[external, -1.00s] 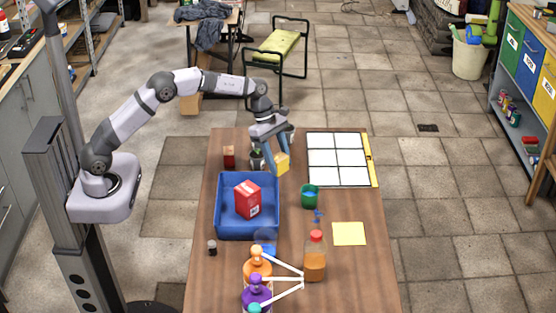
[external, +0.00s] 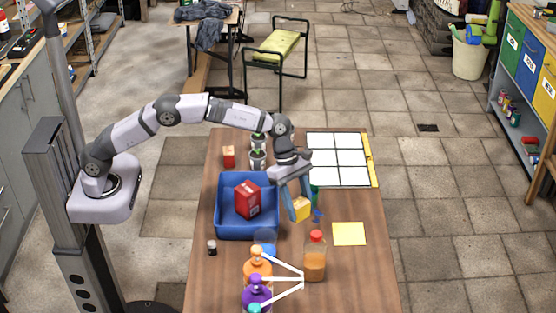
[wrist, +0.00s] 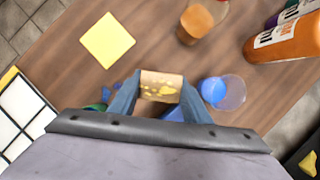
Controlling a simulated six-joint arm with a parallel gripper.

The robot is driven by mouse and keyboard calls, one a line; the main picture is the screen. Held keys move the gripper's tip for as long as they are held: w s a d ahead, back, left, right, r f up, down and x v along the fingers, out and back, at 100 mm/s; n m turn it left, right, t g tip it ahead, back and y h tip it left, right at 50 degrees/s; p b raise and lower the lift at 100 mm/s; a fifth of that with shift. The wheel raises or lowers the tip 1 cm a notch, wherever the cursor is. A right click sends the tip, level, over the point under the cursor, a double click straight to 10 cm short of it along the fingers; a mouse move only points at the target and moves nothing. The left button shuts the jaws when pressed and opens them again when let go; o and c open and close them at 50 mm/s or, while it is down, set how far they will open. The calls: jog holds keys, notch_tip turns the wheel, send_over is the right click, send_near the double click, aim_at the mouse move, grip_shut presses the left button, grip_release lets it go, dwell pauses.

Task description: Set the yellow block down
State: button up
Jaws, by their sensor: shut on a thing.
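The yellow block (external: 301,210) is held between the blue fingers of my gripper (external: 294,203). In the external view it appears above the table, just right of the blue bin. In the wrist view the block (wrist: 161,86) sits between both fingertips (wrist: 160,92), showing a tan face with yellow patches. My gripper is shut on it. A flat yellow square (external: 349,233) lies on the table to the right of the block, and also shows in the wrist view (wrist: 107,40). The block is apart from this square.
A blue bin (external: 219,222) holds a red box (external: 247,200). A green cup (external: 315,193) is partly hidden behind my gripper. An orange bottle with a red cap (external: 315,258) and several other bottles stand at the front. A white grid board (external: 337,158) lies at the back right.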

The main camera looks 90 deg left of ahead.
jog(key=n, duration=0.1)
jog(key=w+a+n+t, duration=0.1)
jog(key=n, duration=0.1)
jog(key=shift+w+r+y, duration=0.25)
jog(key=shift+r+y, duration=0.05)
jog(key=shift+y, duration=0.1)
jog(key=shift+w+a+r+n+y, duration=0.1)
jog(key=shift+w+n+y, duration=0.1)
jog(key=shift+n, duration=0.4)
jog(key=shift+w+a+n+y, duration=0.1)
jog(key=shift+n+y, duration=0.1)
jog(key=shift+n, duration=0.4)
jog(key=shift+f+p, duration=1)
jog(key=shift+f, duration=4.05)
jog(key=shift+f, duration=0.15)
jog(key=o, duration=1.1)
jog(key=shift+o, duration=0.2)
jog(key=b+v, duration=0.2)
jog(key=v, duration=1)
jog(key=shift+s, duration=0.25)
